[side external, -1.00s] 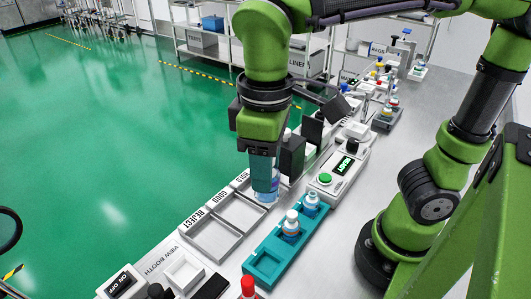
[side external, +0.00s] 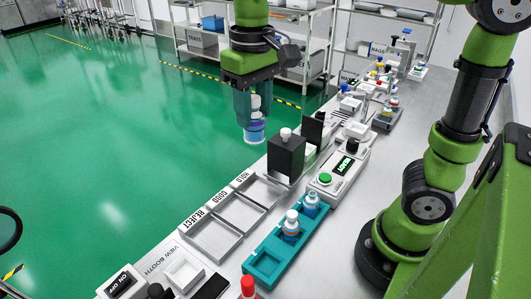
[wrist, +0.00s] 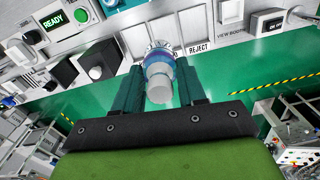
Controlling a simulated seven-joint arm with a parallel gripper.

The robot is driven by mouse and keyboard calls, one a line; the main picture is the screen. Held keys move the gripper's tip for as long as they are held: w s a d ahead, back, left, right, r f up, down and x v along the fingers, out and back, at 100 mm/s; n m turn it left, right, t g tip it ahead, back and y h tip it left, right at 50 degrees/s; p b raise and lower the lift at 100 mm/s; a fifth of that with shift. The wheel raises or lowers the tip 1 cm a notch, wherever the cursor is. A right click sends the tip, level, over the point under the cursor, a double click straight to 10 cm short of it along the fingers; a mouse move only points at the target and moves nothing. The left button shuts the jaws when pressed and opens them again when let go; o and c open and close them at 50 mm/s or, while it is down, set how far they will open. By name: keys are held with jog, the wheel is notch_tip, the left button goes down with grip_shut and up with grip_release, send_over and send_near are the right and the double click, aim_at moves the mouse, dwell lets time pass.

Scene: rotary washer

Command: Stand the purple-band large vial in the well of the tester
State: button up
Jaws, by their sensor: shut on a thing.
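My gripper (side external: 250,112) is shut on the purple-band large vial (side external: 255,134) and holds it upright in the air. In the side external view the vial shows against the green floor, left of the bench. The wrist view shows the vial (wrist: 159,62) between the two teal fingers of my gripper (wrist: 157,84). The tester (side external: 326,186), with a lit READY screen and a green button, stands on the bench to the right of and below my gripper in the picture. The wrist view also shows the tester (wrist: 72,32) at upper left. I cannot make out its well.
A teal rack (side external: 262,246) holds two smaller vials (side external: 291,225) and has an empty pocket at its near end. Sorting trays marked REJECT, GOOD and HOLD (side external: 211,240) lie beside it. A black box with a white knob (side external: 286,158) stands between my gripper and the tester.

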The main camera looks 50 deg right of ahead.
jog(key=w+d+m, duration=0.2)
jog(key=d+m, duration=0.4)
jog(key=d, duration=0.9)
jog(key=w+d+m, duration=0.2)
jog(key=d+m, duration=0.4)
jog(key=d, duration=0.9)
jog(key=f, duration=2.3)
jog(key=shift+w+a+f, duration=0.25)
jog(key=shift+a, duration=0.05)
jog(key=shift+f, duration=0.2)
jog(key=o, duration=1.1)
jog(key=shift+c, duration=0.2)
